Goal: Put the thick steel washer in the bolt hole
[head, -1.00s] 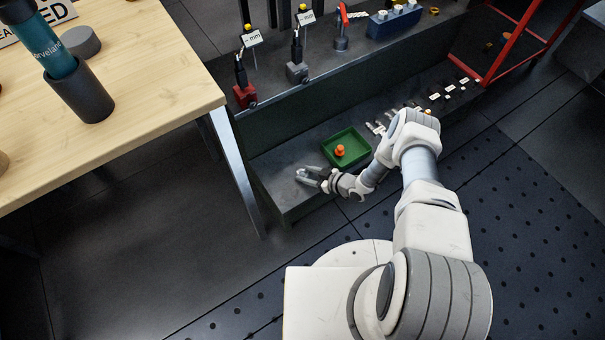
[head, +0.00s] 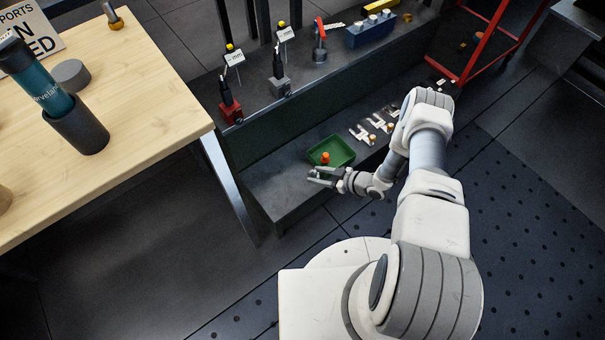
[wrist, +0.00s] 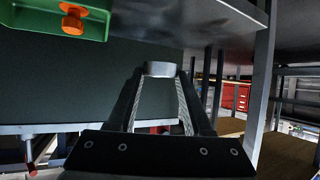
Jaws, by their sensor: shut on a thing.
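My gripper (head: 316,177) is low in the middle of the head view, just in front of the green tray, pointing left. In the wrist view its two fingers (wrist: 160,85) are shut on a short, light-grey, round piece that looks like the thick steel washer (wrist: 160,69). The washer is held at the fingertips, clear of other things in that view. In the head view it is too small to make out clearly. I cannot pick out the bolt hole in either view.
The green tray (head: 342,162) holds an orange part (head: 325,157) and sits on the dark lower shelf (head: 270,183). Pale clips lie to its right. Above stand a red holder (head: 231,113), a grey holder and a blue block (head: 370,32). A wooden table (head: 130,140) is at left.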

